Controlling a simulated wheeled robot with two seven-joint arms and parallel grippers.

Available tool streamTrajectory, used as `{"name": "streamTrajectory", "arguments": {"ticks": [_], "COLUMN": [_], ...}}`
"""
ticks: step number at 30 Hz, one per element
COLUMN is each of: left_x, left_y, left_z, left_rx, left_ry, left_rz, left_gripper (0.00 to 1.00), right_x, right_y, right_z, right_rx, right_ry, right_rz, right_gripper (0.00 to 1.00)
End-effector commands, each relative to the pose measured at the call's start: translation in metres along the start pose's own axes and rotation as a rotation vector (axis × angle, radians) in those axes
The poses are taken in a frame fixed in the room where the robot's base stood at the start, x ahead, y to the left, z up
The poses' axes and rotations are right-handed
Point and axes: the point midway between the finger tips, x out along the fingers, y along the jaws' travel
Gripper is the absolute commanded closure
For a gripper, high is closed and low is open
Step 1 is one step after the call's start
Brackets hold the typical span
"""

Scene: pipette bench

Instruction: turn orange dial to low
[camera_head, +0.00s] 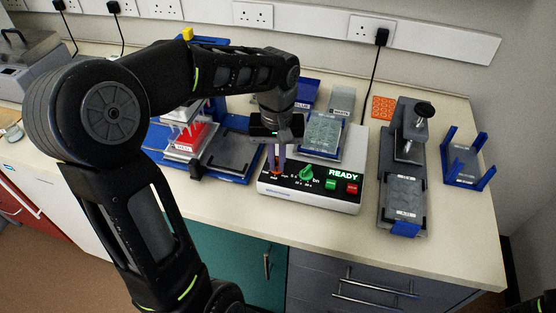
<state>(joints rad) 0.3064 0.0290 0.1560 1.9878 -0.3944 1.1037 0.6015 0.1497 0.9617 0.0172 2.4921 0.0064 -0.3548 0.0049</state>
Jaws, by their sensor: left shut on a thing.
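The white device (325,195) with a black sloped control panel stands near the middle of the bench. Its green dial (306,174) points up and to the right. My left gripper (277,165) reaches down from above to the left part of this panel. Its fingers are shut on the orange dial (277,174), of which only a small bit shows between and below the fingertips. The dial's pointer direction and most of its scale marks are hidden. My right gripper does not show.
The panel also has a READY display (343,174), a green button (330,184) and a red button (352,188). A labware plate (324,132) sits on top. A blue-framed station with a red rack (190,140) is left; a grey clamp device (405,180) is right.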

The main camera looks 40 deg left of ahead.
Motion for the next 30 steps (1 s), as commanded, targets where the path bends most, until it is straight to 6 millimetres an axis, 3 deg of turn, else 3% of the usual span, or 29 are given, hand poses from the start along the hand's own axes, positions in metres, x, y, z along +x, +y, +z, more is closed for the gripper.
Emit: {"name": "streamTrajectory", "arguments": {"ticks": [30], "left_x": [-0.0012], "left_y": [-0.0069], "left_z": [-0.0048], "left_rx": [0.961], "left_ry": [0.004], "left_rz": [-0.001], "left_gripper": [1.00], "right_x": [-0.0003], "right_y": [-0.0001], "right_z": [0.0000], "right_rx": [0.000], "right_ry": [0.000], "right_rz": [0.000], "right_gripper": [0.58]}}
